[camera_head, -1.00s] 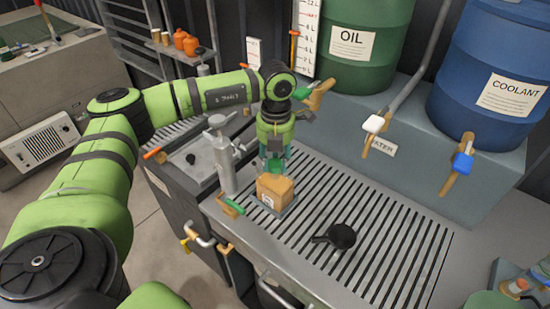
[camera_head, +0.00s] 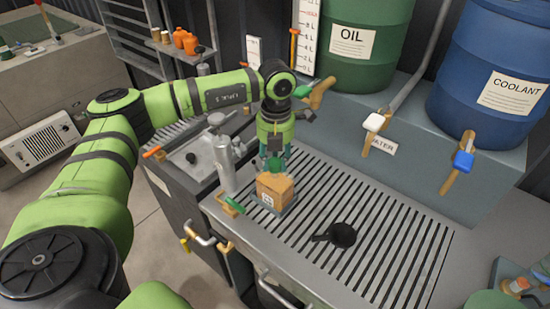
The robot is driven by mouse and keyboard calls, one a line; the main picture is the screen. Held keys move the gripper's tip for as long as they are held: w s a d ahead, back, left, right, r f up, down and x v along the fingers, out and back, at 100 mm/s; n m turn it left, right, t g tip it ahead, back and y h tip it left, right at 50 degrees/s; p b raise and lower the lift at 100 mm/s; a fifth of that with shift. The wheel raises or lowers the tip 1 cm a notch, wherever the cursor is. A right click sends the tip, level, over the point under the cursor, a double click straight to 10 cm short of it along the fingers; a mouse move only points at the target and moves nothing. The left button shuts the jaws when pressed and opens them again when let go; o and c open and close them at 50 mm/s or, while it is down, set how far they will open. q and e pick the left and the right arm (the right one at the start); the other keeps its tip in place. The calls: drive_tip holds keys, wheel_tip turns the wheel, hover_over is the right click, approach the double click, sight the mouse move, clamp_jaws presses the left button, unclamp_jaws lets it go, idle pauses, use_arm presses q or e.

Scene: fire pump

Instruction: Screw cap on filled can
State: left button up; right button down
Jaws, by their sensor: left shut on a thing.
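The can (camera_head: 275,190) is a small tan, box-shaped container with a pale label. It stands upright on the slatted metal bench top (camera_head: 385,250). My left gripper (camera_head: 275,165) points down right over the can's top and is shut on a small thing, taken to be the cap. The cap is mostly hidden between the fingers, and I cannot tell how far it sits on the can's neck. My right gripper is not in view.
A grey metal cylinder with a handle (camera_head: 225,165) stands close left of the can. A black funnel-like thing (camera_head: 341,235) lies on the slats to the right. The OIL drum (camera_head: 362,45) and COOLANT drum (camera_head: 495,70) stand behind, with taps overhanging.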

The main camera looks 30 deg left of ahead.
use_arm(q)
drive_tip(key=shift+f+b, duration=1.1)
drive_tip(key=shift+f, duration=0.1)
idle(2.2)
drive_tip(key=shift+m, duration=0.5)
drive_tip(key=shift+f+m+b, duration=0.1)
drive_tip(key=shift+m+b, duration=0.5)
drive_tip(key=shift+m, duration=1.2)
drive_tip(key=shift+m+b, duration=0.45)
drive_tip(key=shift+m, duration=0.35)
drive_tip(key=shift+m+b, duration=0.3)
drive_tip(key=shift+m, duration=1.2)
